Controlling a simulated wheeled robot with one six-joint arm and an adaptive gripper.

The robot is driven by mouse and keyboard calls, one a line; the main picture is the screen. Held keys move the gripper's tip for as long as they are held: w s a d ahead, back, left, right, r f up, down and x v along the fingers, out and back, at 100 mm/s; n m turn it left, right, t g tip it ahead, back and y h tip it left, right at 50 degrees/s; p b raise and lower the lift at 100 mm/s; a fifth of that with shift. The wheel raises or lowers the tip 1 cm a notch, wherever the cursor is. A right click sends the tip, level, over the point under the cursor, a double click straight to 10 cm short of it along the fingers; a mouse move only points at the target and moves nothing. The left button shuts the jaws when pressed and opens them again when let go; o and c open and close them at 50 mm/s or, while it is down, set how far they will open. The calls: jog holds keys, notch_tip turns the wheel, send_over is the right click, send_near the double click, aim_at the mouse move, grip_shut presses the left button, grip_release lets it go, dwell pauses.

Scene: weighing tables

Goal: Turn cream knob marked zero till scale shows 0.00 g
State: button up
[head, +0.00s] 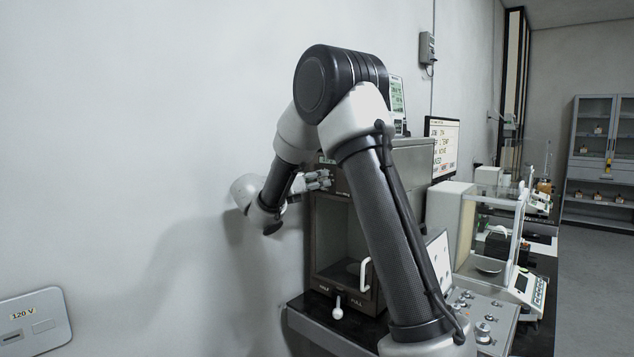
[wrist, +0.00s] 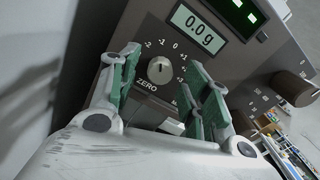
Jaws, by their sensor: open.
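The cream knob (wrist: 160,70), with ZERO printed beside it and a scale from -2 to +2 around it, is on a dark panel in the wrist view. The display (wrist: 199,24) above it reads 0.0 g, with one decimal showing. My gripper (wrist: 163,82) is open, its green-padded fingers to the left and right of the knob in the picture. I see no finger touching the knob, and cannot tell how deep the fingertips reach. In the head view my gripper (head: 322,180) is at the upper front of the dark cabinet (head: 312,240); the knob is hidden there.
A white lever (head: 337,308) between HALF and FULL and a white door handle (head: 365,275) are low on the cabinet. A glass-sided balance (head: 455,225) and a metal knob panel (head: 485,318) stand to the right. The wall is close on the left.

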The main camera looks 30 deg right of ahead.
jog(key=v, duration=1.1)
